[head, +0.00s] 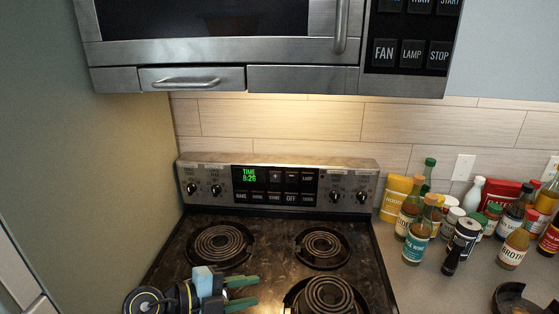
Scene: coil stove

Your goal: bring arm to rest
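My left gripper (248,292) reaches in at the bottom of the head view, over the front left part of the coil stove (270,258). Its two green fingers point right and stand apart, with no object visible between them. The fingertips are left of the front right coil burner (325,296) and below the back left coil burner (219,245). My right gripper is not in view.
A microwave (220,52) hangs above the stove. A wall (85,165) closes off the left side. Several bottles and jars, including a broth bottle (513,248), crowd the right counter (420,285). A dark round item (513,297) is partly visible at lower right.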

